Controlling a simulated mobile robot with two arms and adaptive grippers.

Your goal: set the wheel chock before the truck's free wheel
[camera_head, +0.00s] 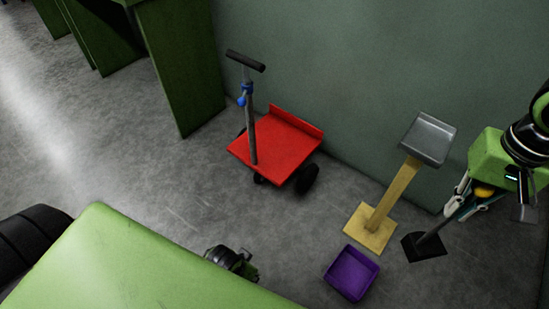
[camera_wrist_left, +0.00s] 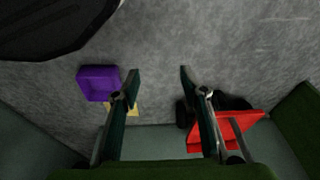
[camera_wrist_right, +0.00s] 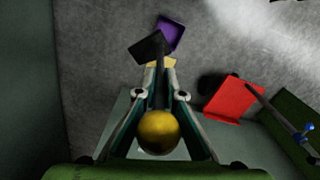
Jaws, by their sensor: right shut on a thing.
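The red truck (camera_head: 275,144) stands by the wall with a grey upright handle (camera_head: 250,120) bearing a blue part. One black wheel (camera_head: 307,179) shows clear at its near right side. My right gripper (camera_head: 457,205) is shut on the shaft of the wheel chock, a black wedge (camera_head: 425,246) with a yellow ball knob (camera_wrist_right: 158,132). The wedge hangs low, right of the truck; I cannot tell if it touches the floor. In the right wrist view the fingers close around the shaft. My left gripper (camera_wrist_left: 160,75) is open and empty in the left wrist view.
A yellow stand (camera_head: 383,205) with a grey tray (camera_head: 430,138) is between truck and chock. A purple bin (camera_head: 351,274) lies on the floor before it. Green panels (camera_head: 180,65) stand at the left. The floor before the truck is clear.

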